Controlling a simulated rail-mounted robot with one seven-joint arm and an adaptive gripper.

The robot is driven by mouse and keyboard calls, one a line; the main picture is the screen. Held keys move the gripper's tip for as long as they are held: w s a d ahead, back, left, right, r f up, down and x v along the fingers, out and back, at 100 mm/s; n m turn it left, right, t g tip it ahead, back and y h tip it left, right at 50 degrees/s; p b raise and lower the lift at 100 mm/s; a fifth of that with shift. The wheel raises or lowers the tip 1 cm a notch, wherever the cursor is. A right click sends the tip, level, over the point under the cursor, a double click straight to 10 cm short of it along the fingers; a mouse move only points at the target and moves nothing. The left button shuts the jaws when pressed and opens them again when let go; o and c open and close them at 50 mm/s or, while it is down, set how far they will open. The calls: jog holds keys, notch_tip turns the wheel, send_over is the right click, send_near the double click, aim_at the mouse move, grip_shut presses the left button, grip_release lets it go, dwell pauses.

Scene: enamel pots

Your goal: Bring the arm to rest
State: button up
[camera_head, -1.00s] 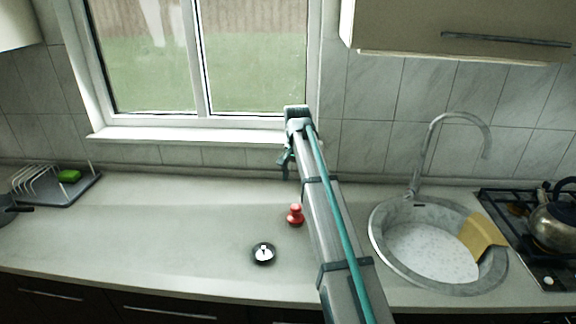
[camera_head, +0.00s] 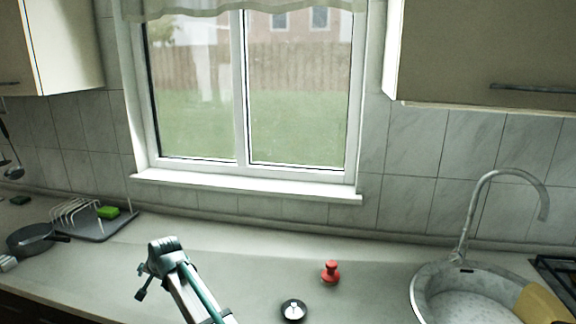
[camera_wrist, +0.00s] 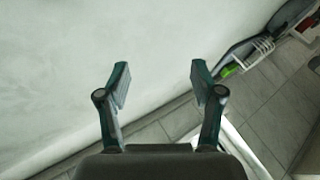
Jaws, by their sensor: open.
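My gripper (camera_head: 146,283) is at the end of my arm at the lower left of the head view, in front of the counter's back edge. In the wrist view my gripper (camera_wrist: 160,85) has its two fingers spread wide apart, with nothing between them. Behind the fingers are the pale counter surface (camera_wrist: 80,50) and grey wall tiles. The lower part of my arm runs out of the bottom of the head view.
A red knobbed object (camera_head: 331,272) and a dark round lid (camera_head: 293,310) lie right of my arm. The sink (camera_head: 440,290) is at right. A dish rack (camera_head: 85,218), green sponge (camera_head: 108,212) and pan (camera_head: 32,238) stand at left. The window (camera_head: 250,100) is behind.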

jog(key=s+a+f+n+y, duration=0.1)
jog(key=s+a+f+y, duration=0.1)
jog(key=s+a, duration=0.95)
notch_tip(320, 180, down, 5)
jog(key=s, duration=0.2)
jog(key=s+d+f+n+g+h+p, duration=0.1)
jog(key=s+d+f+g+h+p, duration=0.3)
jog(key=d+f, duration=0.8)
jog(key=s+d+f+g+h+p, duration=0.1)
jog(key=s+d+f+p, duration=0.2)
jog(key=s+d+f, duration=0.55)
jog(key=s+d+f+g+h, duration=0.15)
jog(key=d+f, duration=0.25)
jog(key=d, duration=0.6)
jog(key=s+d+f+g, duration=0.1)
jog(key=s+d+f, duration=0.2)
jog(key=d, duration=0.6)
jog(key=s+d+f+g+h, duration=0.15)
jog(key=d+f, duration=0.25)
jog(key=d, duration=0.6)
jog(key=s+d+f+g+b, duration=0.1)
jog(key=s+d+f+g, duration=0.2)
jog(key=s+d, duration=1.5)
jog(key=shift+d+f+b, duration=0.2)
jog(key=shift+d+b, duration=0.2)
jog(key=shift+d, duration=0.75)
jog(key=shift+s, duration=0.1)
